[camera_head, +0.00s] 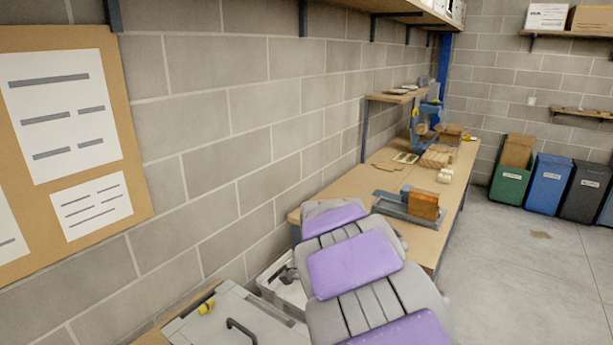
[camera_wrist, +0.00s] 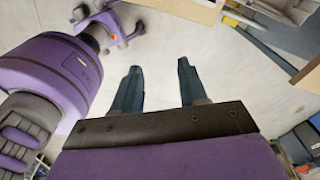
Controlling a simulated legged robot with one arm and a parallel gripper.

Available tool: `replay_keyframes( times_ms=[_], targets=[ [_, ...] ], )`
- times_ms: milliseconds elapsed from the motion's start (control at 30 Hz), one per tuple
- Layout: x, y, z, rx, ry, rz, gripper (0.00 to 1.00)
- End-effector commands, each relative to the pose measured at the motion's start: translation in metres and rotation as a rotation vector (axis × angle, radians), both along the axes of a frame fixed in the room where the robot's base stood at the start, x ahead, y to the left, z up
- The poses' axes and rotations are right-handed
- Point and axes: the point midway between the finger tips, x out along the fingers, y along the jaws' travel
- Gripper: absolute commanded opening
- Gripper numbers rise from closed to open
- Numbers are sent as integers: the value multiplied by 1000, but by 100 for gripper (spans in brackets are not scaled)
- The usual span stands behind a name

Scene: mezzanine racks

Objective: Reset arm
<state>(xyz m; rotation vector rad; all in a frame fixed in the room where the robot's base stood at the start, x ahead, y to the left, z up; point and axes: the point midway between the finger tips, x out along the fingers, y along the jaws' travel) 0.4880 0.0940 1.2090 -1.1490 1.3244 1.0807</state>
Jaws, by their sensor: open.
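My gripper (camera_wrist: 158,88) shows in the wrist view with its two dark fingers apart. Nothing is between the fingers, and pale grey floor shows behind them. In the head view, purple and grey padded parts of my own body rise from the bottom middle and hide part of the workbench; the gripper cannot be made out there. My purple and grey body also fills the left side of the wrist view.
A long wooden workbench (camera_head: 385,180) runs along the block wall, with a wooden block (camera_head: 423,204) in a grey tray and other items. A white case (camera_head: 235,318) is at the bottom left. Several bins (camera_head: 547,184) stand at the far right. Floor (camera_head: 510,270) right of the bench is clear.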

Motion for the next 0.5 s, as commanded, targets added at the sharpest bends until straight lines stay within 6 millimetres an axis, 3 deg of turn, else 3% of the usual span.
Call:
replay_keyframes(
  times_ms=[200,500],
  targets=[
    [-70,-47,16,10,48,337,43],
    [-177,-81,14,73,114,877,43]
  ],
)
